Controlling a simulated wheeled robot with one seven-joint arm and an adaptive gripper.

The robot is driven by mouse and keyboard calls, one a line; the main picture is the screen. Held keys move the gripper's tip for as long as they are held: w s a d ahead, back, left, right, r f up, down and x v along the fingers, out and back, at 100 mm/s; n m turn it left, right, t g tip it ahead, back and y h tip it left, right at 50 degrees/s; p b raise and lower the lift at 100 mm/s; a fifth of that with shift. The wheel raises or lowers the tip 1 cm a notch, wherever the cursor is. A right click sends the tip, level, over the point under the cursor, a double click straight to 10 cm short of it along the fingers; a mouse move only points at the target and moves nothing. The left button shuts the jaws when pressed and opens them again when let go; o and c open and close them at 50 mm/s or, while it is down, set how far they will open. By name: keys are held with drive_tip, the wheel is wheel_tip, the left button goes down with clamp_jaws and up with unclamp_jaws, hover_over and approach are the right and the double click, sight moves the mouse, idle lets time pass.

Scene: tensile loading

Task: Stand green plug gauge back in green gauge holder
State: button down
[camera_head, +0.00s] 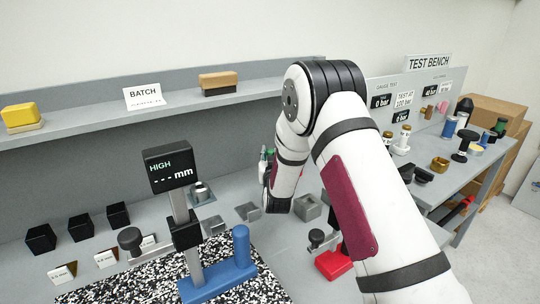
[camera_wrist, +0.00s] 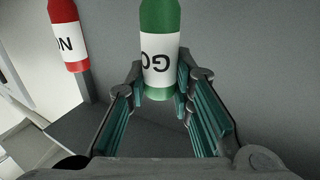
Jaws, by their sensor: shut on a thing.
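The green plug gauge (camera_wrist: 160,20) has a white label reading "GO", upside down in the wrist view. My gripper (camera_wrist: 157,80) is shut on its lower end there, with a fingertip on each side. In the head view my gripper is mostly hidden behind my forearm; a small bit of green (camera_head: 271,151) shows beside it. A red plug gauge (camera_wrist: 64,12) with a white "NO" label is left of the green one, apart from the fingers. I cannot pick out a green gauge holder; grey socket blocks (camera_head: 308,206) stand on the bench below my wrist.
A display stand reading "HIGH" (camera_head: 169,167) with a blue base (camera_head: 218,280) stands front left on a speckled slab (camera_head: 120,285). Black cubes (camera_head: 80,227) are at the left. A shelf (camera_head: 90,122) runs behind. The right bench holds several small items.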

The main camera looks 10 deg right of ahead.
idle(0.4)
drive_tip(key=c, duration=1.3)
unclamp_jaws()
drive_tip(key=s+a, duration=0.2)
drive_tip(key=s, duration=0.9)
drive_tip(key=s+r+n+g+y, duration=0.1)
drive_tip(key=s+r+g+y, duration=0.2)
drive_tip(key=s+r+g, duration=0.7)
drive_tip(key=s+r, duration=0.1)
drive_tip(key=s, duration=0.9)
drive_tip(key=s+d+r+g, duration=0.1)
drive_tip(key=s+g, duration=0.1)
drive_tip(key=s, duration=0.8)
drive_tip(key=s+d+r+g, duration=0.1)
drive_tip(key=s+r, duration=0.1)
drive_tip(key=s, duration=0.9)
drive_tip(key=shift+s+d+r+n, duration=0.25)
drive_tip(key=shift+s+r+n, duration=0.05)
drive_tip(key=shift+n, duration=0.1)
